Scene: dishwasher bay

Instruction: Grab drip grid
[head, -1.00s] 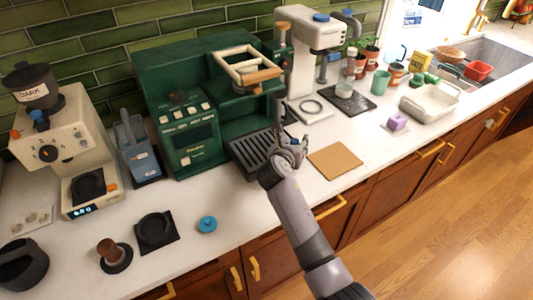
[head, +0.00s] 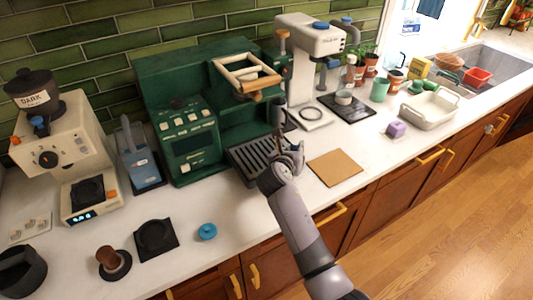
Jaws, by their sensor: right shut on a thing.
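The drip grid (head: 252,160) is a dark slotted tray at the foot of the green coffee machine (head: 185,105). Its slots show and it lies about level. My right gripper (head: 290,148) is at the grid's right end and is shut on it, though the fingertips are small and partly hidden by my wrist. My left gripper is not in the head view.
A brown mat (head: 335,167) lies just right of my right gripper. A white scale-like base (head: 313,115) stands behind it. A blue round lid (head: 207,231) and a black square mat (head: 156,239) lie at the front left.

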